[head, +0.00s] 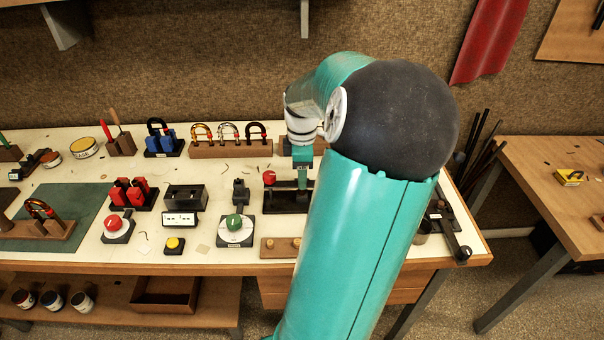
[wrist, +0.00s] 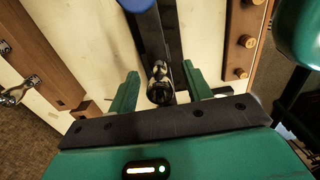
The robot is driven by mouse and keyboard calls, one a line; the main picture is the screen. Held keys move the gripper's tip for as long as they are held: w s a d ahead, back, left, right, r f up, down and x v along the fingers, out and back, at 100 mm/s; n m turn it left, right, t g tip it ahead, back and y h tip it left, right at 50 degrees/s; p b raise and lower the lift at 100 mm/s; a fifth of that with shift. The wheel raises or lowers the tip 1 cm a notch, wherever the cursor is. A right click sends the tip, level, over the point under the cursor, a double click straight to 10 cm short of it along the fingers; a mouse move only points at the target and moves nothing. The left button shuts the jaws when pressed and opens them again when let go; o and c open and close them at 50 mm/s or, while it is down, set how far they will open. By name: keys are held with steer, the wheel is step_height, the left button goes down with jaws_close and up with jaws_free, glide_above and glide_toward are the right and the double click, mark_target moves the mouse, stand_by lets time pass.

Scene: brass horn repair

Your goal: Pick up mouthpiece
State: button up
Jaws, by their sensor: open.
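A small shiny metal piece (wrist: 159,76), which looks like the mouthpiece, shows in the wrist view on or above a dark bar. It has a round dark end towards me. My gripper (wrist: 160,70) is open, with one green finger on each side of the piece. I see gaps on both sides, so the fingers do not grip it. In the head view my gripper (head: 303,176) points down over a black fixture (head: 285,203) at the right part of the bench. The mouthpiece cannot be made out there, and my arm hides part of that area.
A red knob (head: 269,177) stands just left of my gripper. A green button box (head: 236,229) and a wooden block with pegs (head: 280,247) are in front. A wooden rack of padlock-like loops (head: 230,148) stands behind. A second table (head: 560,190) is at right.

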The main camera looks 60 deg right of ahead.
jaws_close()
steer(key=shift+r, duration=0.15)
steer(key=shift+r, duration=0.25)
step_height(320, 180, up, 2)
steer(key=shift+r, duration=0.1)
steer(key=s+a+r, duration=0.8)
steer(key=a+r, duration=0.2)
steer(key=a, duration=0.1)
steer(key=shift+s+a, duration=0.15)
steer(key=shift+r, duration=0.1)
